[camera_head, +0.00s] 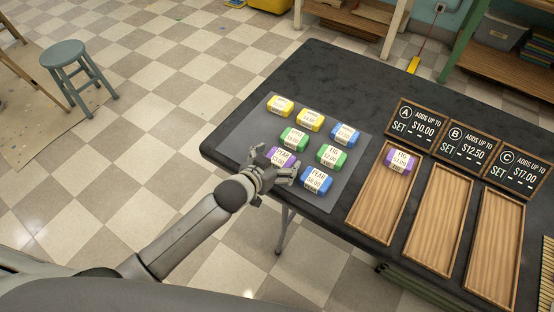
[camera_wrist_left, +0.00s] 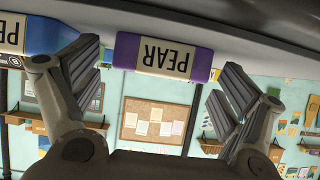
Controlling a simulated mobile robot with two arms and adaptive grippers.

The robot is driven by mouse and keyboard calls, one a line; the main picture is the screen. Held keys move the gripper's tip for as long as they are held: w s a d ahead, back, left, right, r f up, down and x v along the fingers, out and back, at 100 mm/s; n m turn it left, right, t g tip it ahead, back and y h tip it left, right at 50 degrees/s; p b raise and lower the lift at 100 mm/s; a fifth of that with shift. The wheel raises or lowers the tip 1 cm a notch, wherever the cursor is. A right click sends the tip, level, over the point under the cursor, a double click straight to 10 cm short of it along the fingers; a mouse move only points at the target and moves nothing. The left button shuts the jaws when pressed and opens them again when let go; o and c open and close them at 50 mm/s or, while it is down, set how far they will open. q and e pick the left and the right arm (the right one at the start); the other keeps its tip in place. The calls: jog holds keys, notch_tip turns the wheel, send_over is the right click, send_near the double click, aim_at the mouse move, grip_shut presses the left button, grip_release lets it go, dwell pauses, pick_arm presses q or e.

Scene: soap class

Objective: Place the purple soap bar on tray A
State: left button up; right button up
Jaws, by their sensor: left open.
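A purple soap bar (camera_head: 282,156) labelled PEAR sits on the grey mat near its front left. In the left wrist view the purple bar (camera_wrist_left: 163,56) shows between the two fingers, ahead of them. My left gripper (camera_head: 275,172) is open just in front of this bar and hides part of it. No grip on the bar shows. Tray A (camera_head: 372,216) is the leftmost wooden tray, below sign A (camera_head: 417,126). Another purple soap bar (camera_head: 400,161) lies at the far end of tray A. My right gripper is not in view.
A blue bar (camera_head: 316,180) stands close to the right of my gripper. Trays B (camera_head: 437,222) and C (camera_head: 493,245) look empty. The black table's edge (camera_head: 222,160) runs near my left arm.

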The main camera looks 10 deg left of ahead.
pick_arm(q)
jog(key=shift+r, duration=0.1)
jog(key=shift+s+r, duration=0.1)
jog(key=shift+s, duration=0.05)
jog(key=v, duration=1.1)
jog(key=shift+s+r, duration=0.2)
jog(key=shift+s, duration=0.1)
jog(key=shift+a, duration=0.15)
